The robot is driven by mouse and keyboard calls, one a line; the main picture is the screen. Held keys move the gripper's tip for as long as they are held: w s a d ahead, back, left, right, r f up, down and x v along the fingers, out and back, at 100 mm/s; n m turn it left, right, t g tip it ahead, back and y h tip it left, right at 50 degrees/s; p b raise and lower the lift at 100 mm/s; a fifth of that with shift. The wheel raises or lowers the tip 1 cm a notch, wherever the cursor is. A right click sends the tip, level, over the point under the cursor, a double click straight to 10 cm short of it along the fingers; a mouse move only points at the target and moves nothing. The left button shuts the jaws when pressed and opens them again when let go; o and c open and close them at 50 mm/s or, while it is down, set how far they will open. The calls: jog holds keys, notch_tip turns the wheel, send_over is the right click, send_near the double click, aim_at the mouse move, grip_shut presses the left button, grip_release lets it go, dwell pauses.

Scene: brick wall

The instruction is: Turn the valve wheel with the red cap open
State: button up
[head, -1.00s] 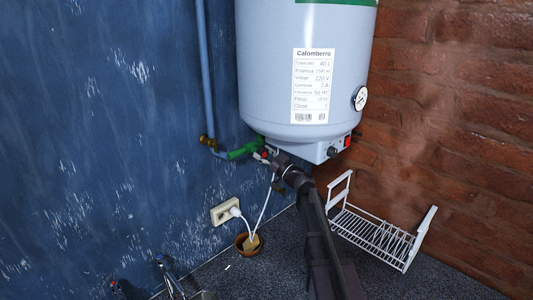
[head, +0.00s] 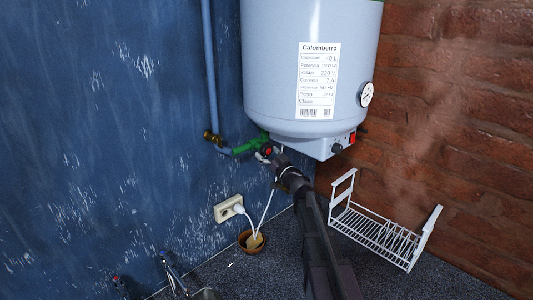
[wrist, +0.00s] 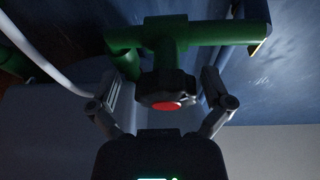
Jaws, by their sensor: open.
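The valve wheel (wrist: 166,86) is dark, with a red cap (wrist: 166,105) at its centre. It sits on a green pipe fitting (wrist: 165,35) under the water heater, and the fitting also shows in the head view (head: 250,146). My gripper (wrist: 167,95) is open, with one finger on each side of the wheel. A gap shows between the wheel and each finger in the wrist view. In the head view, my gripper (head: 270,154) is at the fitting below the heater, and my arm hides part of that area.
The white water heater (head: 312,70) hangs above. A blue pipe with a brass joint (head: 211,137) runs left. A socket with a plug (head: 228,208), a white cable, a brown pot (head: 250,241) and a white dish rack (head: 380,236) are lower. A brick wall stands right.

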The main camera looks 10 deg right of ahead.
jog(key=shift+a+f+m+t+h, duration=0.1)
jog(key=shift+f+m+t+h, duration=0.2)
jog(key=shift+f+m+h, duration=0.45)
jog(key=s+d+f+m+g+h+b, duration=0.2)
jog(key=s+d+f+m+h+b, duration=0.15)
jog(key=f, duration=0.35)
jog(key=s+d+f+m+g+h+b, duration=0.2)
jog(key=s+f+g+h, duration=0.1)
jog(key=f+h, duration=0.3)
jog(key=s+d+f+m+g+h+b, duration=0.2)
jog(key=s+d+f+h+b, duration=0.15)
jog(key=f, duration=0.45)
jog(key=s+a+f+n+g+y+b, duration=0.1)
jog(key=s+a+f+g, duration=0.3)
jog(key=s, duration=0.7)
jog(key=s+a+f+n+g+y+b, duration=0.2)
jog(key=s+f+g, duration=0.6)
jog(key=s+f, duration=0.4)
jog(key=shift+a+n+y+b, duration=0.3)
jog(key=shift+a+y+b, duration=0.05)
jog(key=shift+a+b, duration=0.6)
jog(key=shift+c, duration=0.2)
jog(key=c, duration=0.6)
jog(key=shift+o, duration=0.2)
